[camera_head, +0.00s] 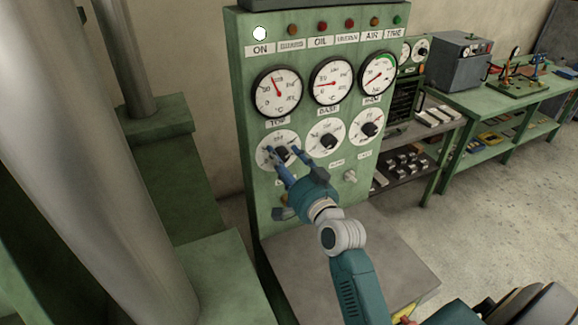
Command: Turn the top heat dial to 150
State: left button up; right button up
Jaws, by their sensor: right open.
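The top heat dial (267,153) is the leftmost white dial with a black knob, below the TOP gauge (278,92) on the green control panel (250,121). My right gripper (277,160) is open in front of this dial, its fingers pointing at the panel beside the knob. The fingers and hand cover part of the dial, so its setting cannot be read. I cannot tell whether the fingertips touch the knob. My left gripper is out of view.
Two similar dials (325,134) sit to the right, below more gauges (332,80). The ON lamp (260,33) is lit white. A grey plate (350,255) lies below the panel. A thick grey column (85,160) stands left. Green workbenches (505,95) stand right beyond open floor.

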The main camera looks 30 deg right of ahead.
jog(key=s, duration=1.1)
jog(key=shift+s+a, duration=0.35)
jog(key=shift+s, duration=0.05)
jog(key=shift+f, duration=0.1)
